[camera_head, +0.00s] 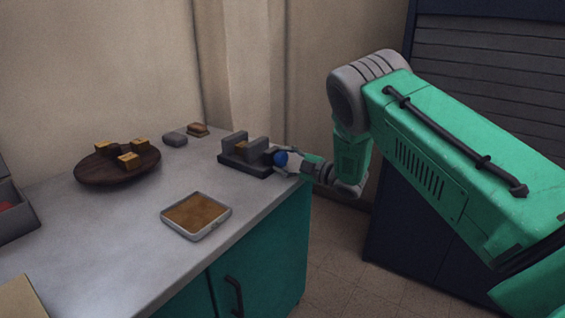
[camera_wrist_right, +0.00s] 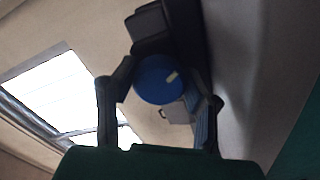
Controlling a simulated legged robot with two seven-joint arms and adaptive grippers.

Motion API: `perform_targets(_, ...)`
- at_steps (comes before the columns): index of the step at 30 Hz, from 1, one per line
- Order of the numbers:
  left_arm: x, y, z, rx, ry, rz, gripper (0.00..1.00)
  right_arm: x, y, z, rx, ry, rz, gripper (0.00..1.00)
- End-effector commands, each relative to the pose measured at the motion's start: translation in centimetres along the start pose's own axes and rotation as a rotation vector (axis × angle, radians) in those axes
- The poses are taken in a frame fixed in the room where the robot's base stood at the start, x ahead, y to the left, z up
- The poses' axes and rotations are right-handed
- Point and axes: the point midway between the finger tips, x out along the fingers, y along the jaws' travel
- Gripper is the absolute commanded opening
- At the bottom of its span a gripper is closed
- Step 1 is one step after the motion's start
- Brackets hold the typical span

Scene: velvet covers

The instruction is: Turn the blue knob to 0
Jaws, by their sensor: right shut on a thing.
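The blue knob (camera_head: 281,158) sits on the right side of a dark grey device (camera_head: 247,168) near the right end of the counter. In the right wrist view the knob (camera_wrist_right: 158,80) is a round blue disc with a short white mark at its upper right. No numbers are readable. My right gripper (camera_head: 284,161) reaches in from the right and is shut on the knob. In the wrist view its fingers (camera_wrist_right: 160,92) stand on either side of the knob. My left gripper is not in view.
A tray with brown contents (camera_head: 164,212) lies in front of the device. A round wooden board (camera_head: 90,178) with several small blocks, a grey lump (camera_head: 175,139) and a small stacked item (camera_head: 198,130) are further left. A grey box (camera_head: 12,222) stands at the left edge.

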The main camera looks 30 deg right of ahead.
Motion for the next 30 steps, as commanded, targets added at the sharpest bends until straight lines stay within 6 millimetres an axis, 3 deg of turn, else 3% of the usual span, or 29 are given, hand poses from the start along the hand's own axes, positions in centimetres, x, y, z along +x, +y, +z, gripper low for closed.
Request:
perform_targets(15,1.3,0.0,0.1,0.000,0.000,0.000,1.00,-0.2,-0.6,0.3,-0.442,-0.005,-0.011,0.11)
perform_targets(30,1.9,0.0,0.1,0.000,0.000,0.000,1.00,-0.3,-0.7,0.3,-0.624,-0.004,-0.015,0.11)
